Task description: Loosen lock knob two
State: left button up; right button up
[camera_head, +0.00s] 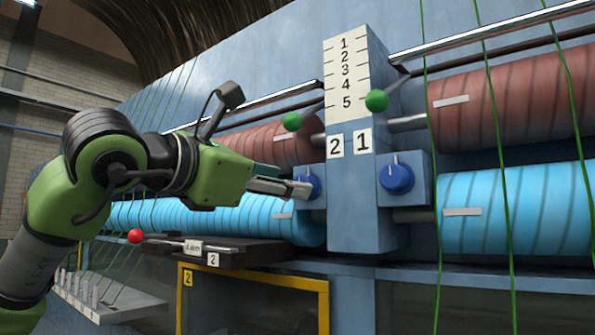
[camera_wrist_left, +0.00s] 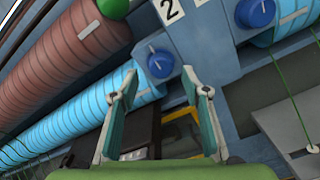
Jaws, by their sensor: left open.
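Lock knob two (camera_head: 313,181) is a blue dial beside the label 2 (camera_head: 335,145) on the central blue-grey post, partly hidden behind my gripper in the head view. In the left wrist view, knob two (camera_wrist_left: 160,64) shows whole, beyond the fingertips and roughly centred between them, with a small white mark near its upper left edge. My left gripper (camera_head: 295,187) reaches in from the left with its fingertips close to the knob. In the left wrist view my gripper (camera_wrist_left: 162,92) is open with nothing between its fingers. Contact with the knob is not visible. My right gripper is out of view.
A second blue knob (camera_head: 396,176) sits by the label 1 (camera_head: 364,141). Green ball levers (camera_head: 377,100) stand above the knobs. Red-brown rollers (camera_head: 505,105) and blue rollers (camera_head: 520,208) flank the post. A red ball lever (camera_head: 135,236) lies on the dark ledge below.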

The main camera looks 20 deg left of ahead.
pick_arm(q)
jog(key=shift+p+x, duration=0.55)
jog(key=shift+x, duration=1.7)
jog(key=shift+c, duration=0.4)
jog(key=c, duration=1)
jog(key=shift+c, duration=0.2)
